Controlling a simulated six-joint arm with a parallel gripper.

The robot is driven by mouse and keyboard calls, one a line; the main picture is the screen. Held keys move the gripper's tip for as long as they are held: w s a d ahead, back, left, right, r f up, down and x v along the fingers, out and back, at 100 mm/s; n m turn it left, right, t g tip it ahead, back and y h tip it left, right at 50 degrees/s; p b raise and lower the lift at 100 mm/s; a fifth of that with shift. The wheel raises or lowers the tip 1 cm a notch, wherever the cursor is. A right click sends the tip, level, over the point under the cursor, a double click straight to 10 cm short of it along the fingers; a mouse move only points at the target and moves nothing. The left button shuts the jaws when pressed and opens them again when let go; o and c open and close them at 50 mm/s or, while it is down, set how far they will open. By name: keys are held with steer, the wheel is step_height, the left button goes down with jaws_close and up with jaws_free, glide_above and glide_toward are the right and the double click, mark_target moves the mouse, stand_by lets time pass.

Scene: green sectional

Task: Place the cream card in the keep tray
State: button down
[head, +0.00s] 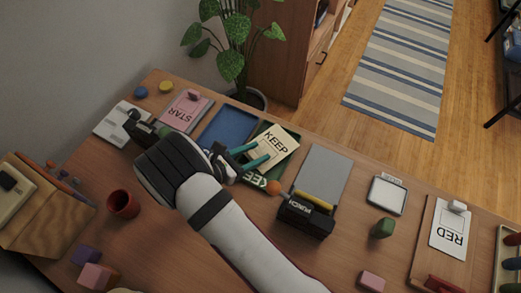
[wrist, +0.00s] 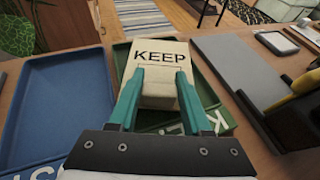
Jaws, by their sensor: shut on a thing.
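The cream card (head: 281,140) has KEEP printed on it and a cream block-shaped grip; it also shows in the wrist view (wrist: 160,55). My gripper (head: 260,155), with teal fingers, is shut on the card's grip (wrist: 160,84). The green keep tray (wrist: 211,98) lies under the card, its near label partly hidden by my fingers. In the head view the tray (head: 263,127) is largely covered by the card and my gripper. The card is over the tray; I cannot tell whether it touches the floor of it.
A blue tray (head: 226,127) lies just left of the green one. A grey board with a black punch (head: 306,215) stands to the right, with an orange ball (head: 273,187) nearby. A pink STAR card (head: 187,111) lies further left, a RED card (head: 448,228) far right.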

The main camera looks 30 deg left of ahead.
step_height(320, 180, up, 9)
steer(key=shift+f, duration=0.1)
steer(key=n+y, duration=0.1)
steer(key=d+f+n+y, duration=0.1)
steer(key=n+y, duration=0.1)
steer(key=d+n+t+y, duration=0.1)
steer(key=shift+s+f+y, duration=0.2)
steer(key=shift+y, duration=0.2)
step_height(320, 180, down, 9)
steer(key=shift+r, duration=0.1)
steer(key=shift+c, duration=1.7)
jaws_free()
